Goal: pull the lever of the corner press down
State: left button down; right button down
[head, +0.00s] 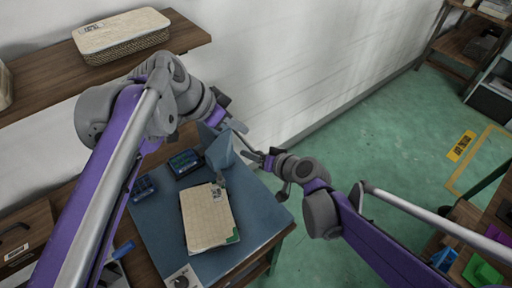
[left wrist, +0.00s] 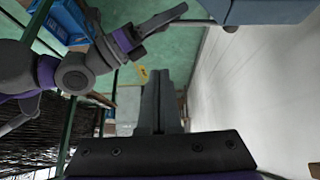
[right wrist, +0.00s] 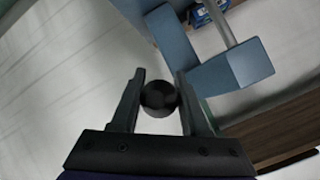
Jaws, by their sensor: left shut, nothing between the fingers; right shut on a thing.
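The corner press (head: 220,150) is a blue-grey block at the back of the blue work surface; its body also shows in the right wrist view (right wrist: 232,68). Its lever ends in a round black knob (right wrist: 159,98). My right gripper (head: 264,160) is shut on this knob, one finger on each side. In the head view the lever reaches right from the press to my right gripper. A beige panel (head: 208,220) with a green corner lies in front of the press. My left gripper (left wrist: 160,105) is shut and empty, above and behind the press.
Two dark devices (head: 185,162) (head: 143,188) stand left of the press. A shelf (head: 50,82) with a lidded basket (head: 122,38) is at the upper left, near my left arm. A white wall (head: 300,60) runs close behind. Green floor (head: 400,130) is open at the right.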

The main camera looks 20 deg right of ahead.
pick_arm(q)
jog(key=x, duration=0.8)
jog(key=shift+d+f, duration=0.2)
jog(key=shift+f, duration=0.05)
pick_arm(e)
jog(key=shift+w+d, duration=0.1)
pick_arm(q)
notch_tip(320, 180, down, 3)
jog(key=shift+a+f, duration=0.1)
jog(key=shift+f, duration=0.1)
jog(key=shift+s+f, duration=0.15)
jog(key=shift+f, duration=0.3)
jog(key=shift+a, duration=0.1)
